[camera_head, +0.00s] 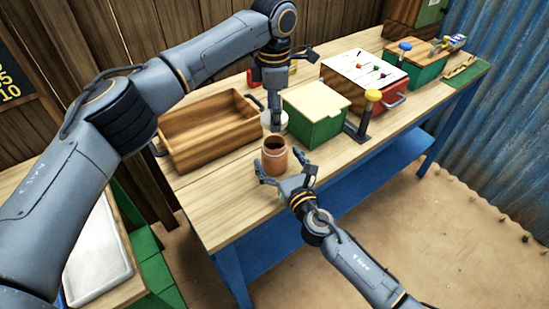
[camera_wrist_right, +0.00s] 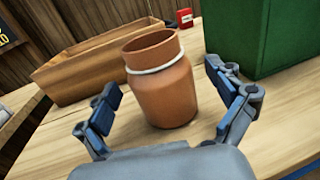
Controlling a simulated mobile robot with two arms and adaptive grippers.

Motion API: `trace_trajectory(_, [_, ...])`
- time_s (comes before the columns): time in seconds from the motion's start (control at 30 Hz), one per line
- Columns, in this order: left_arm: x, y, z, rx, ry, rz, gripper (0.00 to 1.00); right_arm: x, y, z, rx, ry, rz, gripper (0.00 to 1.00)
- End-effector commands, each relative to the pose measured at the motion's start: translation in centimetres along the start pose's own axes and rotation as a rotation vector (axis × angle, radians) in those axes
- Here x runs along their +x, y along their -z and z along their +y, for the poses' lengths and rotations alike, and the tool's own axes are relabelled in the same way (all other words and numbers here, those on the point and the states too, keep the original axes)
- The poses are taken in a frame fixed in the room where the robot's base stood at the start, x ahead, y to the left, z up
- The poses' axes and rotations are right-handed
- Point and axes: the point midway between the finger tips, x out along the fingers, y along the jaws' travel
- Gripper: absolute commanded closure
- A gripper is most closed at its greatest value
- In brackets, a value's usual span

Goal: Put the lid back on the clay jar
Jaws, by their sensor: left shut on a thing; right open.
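The clay jar (camera_head: 274,160) stands upright and open-topped near the table's front edge. In the right wrist view the jar (camera_wrist_right: 163,90) is reddish brown with a white band round its neck. My right gripper (camera_head: 286,172) is open, its fingers spread on either side of the jar's near side, not closed on it. My left gripper (camera_head: 276,123) points down behind the jar, shut on a pale round thing (camera_head: 266,118) that looks like the lid. The gripper partly hides it, and I cannot tell whether it touches the table.
A wooden crate (camera_head: 208,150) stands left of the jar, a green box (camera_head: 318,131) with a pale top to the right. A yellow-knobbed post (camera_head: 366,118) and a red cooler-like box (camera_head: 393,100) stand farther right. The table front (camera_head: 222,212) is clear.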

Motion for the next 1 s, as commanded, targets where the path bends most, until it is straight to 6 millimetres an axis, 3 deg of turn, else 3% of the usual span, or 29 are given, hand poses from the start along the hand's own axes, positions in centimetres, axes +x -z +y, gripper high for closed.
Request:
trace_trajectory(0.2, [0.0,0.0,0.0,0.000,0.000,0.000,0.57,1.9,0.0,0.0,0.001,0.001,0.000,0.06])
trace_trajectory(0.53, [0.0,0.0,0.0,0.000,0.000,0.000,0.57,2.1,0.0,0.0,0.001,0.000,0.001,0.06])
trace_trajectory(0.93, [0.0,0.0,0.0,0.000,0.000,0.000,0.57,2.0,0.0,0.0,0.001,0.000,0.001,0.86])
trace_trajectory(1.0, [0.0,0.0,0.0,0.000,0.000,0.000,0.57,2.0,0.0,0.0,0.001,0.000,0.001,0.90])
